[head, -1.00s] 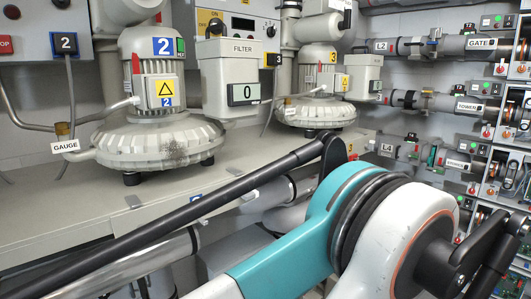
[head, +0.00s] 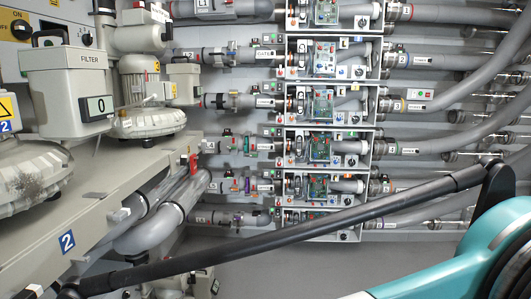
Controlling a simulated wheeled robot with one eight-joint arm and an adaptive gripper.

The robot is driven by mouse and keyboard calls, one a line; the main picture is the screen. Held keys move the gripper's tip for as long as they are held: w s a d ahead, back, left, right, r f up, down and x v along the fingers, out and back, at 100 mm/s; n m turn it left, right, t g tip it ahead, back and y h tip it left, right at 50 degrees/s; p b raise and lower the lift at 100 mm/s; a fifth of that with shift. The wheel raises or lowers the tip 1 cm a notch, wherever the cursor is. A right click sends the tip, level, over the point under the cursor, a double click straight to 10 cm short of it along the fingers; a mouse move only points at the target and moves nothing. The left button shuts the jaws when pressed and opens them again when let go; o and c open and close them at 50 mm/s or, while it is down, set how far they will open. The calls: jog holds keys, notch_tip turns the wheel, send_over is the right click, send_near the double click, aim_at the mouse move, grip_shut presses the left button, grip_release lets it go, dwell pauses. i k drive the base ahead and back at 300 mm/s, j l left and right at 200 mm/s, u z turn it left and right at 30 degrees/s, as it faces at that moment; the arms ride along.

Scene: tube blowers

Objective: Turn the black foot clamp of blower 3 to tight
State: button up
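Blower 3 (head: 150,122) stands on the grey bench at the left in the head view, a pale motor on a round housing. The filter box (head: 68,88) marked 0 stands in front of it and the left part of the blower is partly covered. My gripper is out of view; only my teal and black arm links show, crossing the lower right and bottom.
Blower 2 (head: 30,175) is cut off at the left edge. The bench front (head: 105,205) carries a blue 2 label. Large grey pipes (head: 150,235) run below it. A rack of white valve boxes (head: 328,22) fills the middle back. Open floor (head: 270,262) lies below.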

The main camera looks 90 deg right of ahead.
aim_at(184, 160)
jog(key=z, duration=2.5)
